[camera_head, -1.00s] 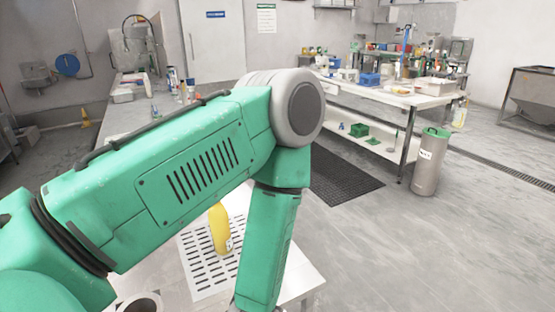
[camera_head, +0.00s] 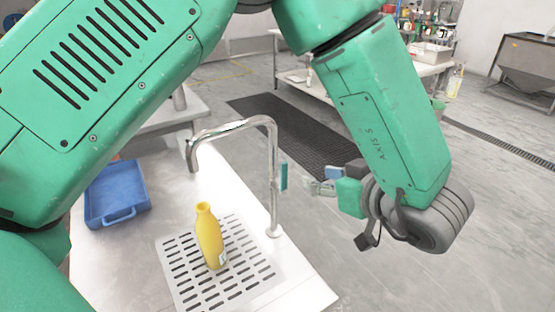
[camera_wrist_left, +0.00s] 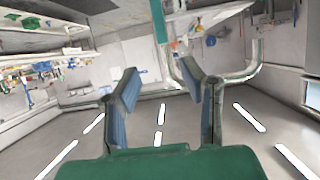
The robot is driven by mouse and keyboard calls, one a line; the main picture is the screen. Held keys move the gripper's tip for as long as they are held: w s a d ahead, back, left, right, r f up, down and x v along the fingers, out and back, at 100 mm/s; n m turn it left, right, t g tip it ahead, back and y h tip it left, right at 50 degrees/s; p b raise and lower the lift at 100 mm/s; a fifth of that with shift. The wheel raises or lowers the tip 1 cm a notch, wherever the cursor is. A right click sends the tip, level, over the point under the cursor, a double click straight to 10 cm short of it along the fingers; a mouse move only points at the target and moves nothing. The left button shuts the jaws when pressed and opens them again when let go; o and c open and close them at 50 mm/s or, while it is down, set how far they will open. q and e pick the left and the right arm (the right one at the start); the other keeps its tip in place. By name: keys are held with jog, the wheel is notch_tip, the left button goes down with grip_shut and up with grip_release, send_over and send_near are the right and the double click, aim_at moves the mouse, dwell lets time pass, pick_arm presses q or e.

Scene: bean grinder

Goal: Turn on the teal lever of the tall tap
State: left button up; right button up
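The tall chrome tap (camera_head: 272,205) stands at the right edge of the counter, its spout curving left. Its teal lever (camera_head: 283,176) is on the right side of the upright pipe. My left gripper (camera_head: 318,181) is just right of the lever, pointing at it, with a small gap in the head view. In the left wrist view the gripper (camera_wrist_left: 160,72) is open and empty, its blue-padded fingers spread. The teal lever (camera_wrist_left: 158,20) shows there beyond the fingertips, near the top; the chrome tap (camera_wrist_left: 248,74) is to the right. My right gripper is not in view.
A yellow bottle (camera_head: 209,238) stands on the slotted drain grate (camera_head: 247,262) below the spout. A blue tray (camera_head: 118,196) sits on the counter to the left. A dark floor mat (camera_head: 296,132) lies behind.

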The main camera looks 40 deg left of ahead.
aim_at(286, 167)
pick_arm(q)
jog(key=x, duration=1.4)
jog(key=shift+s+a, duration=0.15)
jog(key=shift+s, duration=0.05)
jog(key=shift+d+r, duration=0.15)
jog(key=shift+d, duration=0.4)
grip_shut()
jog(key=shift+a+r, duration=0.1)
